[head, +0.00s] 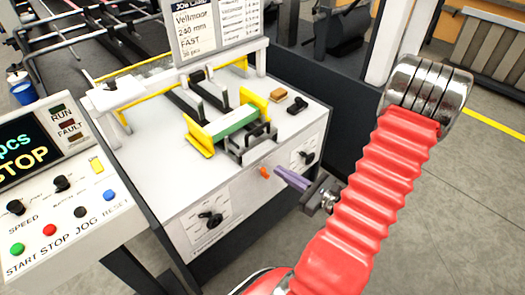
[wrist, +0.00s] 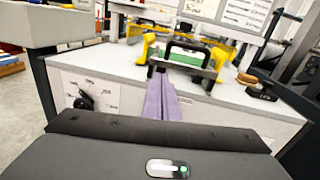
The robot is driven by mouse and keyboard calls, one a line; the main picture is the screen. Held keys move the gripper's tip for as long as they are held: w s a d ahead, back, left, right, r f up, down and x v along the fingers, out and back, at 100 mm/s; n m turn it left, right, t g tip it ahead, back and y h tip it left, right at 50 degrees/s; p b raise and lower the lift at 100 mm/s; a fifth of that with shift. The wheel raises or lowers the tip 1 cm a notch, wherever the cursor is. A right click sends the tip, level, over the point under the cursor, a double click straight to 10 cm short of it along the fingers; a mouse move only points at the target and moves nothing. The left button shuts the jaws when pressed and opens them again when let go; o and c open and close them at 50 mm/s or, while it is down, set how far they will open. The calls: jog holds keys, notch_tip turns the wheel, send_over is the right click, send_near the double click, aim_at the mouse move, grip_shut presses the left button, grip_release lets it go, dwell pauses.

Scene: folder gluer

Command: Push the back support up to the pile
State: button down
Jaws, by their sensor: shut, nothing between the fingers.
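The pile (head: 236,120) is green and low, lying between yellow guides on the white machine top. The back support (head: 254,142) is a dark grey bracket with a handle, on the near side of the pile. In the wrist view the back support (wrist: 186,68) stands in front of the green pile (wrist: 184,58) and partly hides it. I cannot tell whether they touch. My gripper (head: 280,172) has purple fingers, shut and empty, in front of the machine's near edge and apart from the support. In the wrist view my gripper (wrist: 160,82) points towards the support.
An orange knob (head: 264,172) is on the front panel near my fingertips. A brown block (head: 278,95) and a black object (head: 297,105) lie right of the guides. The button panel (head: 60,200) is at left. A job card (head: 215,25) stands behind.

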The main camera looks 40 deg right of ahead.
aim_at(255, 146)
jog(key=d+m+h, duration=0.1)
jog(key=s+d+f+m+h, duration=0.1)
jog(key=shift+s+d+f, duration=0.2)
jog(key=shift+s+d, duration=0.1)
jog(key=shift+d, duration=0.05)
jog(key=shift+w, duration=0.15)
jog(key=shift+w+a, duration=0.15)
jog(key=shift+w, duration=3.3)
jog(key=shift+w+a, duration=0.1)
jog(key=shift+w, duration=3.35)
jog(key=shift+d, duration=0.1)
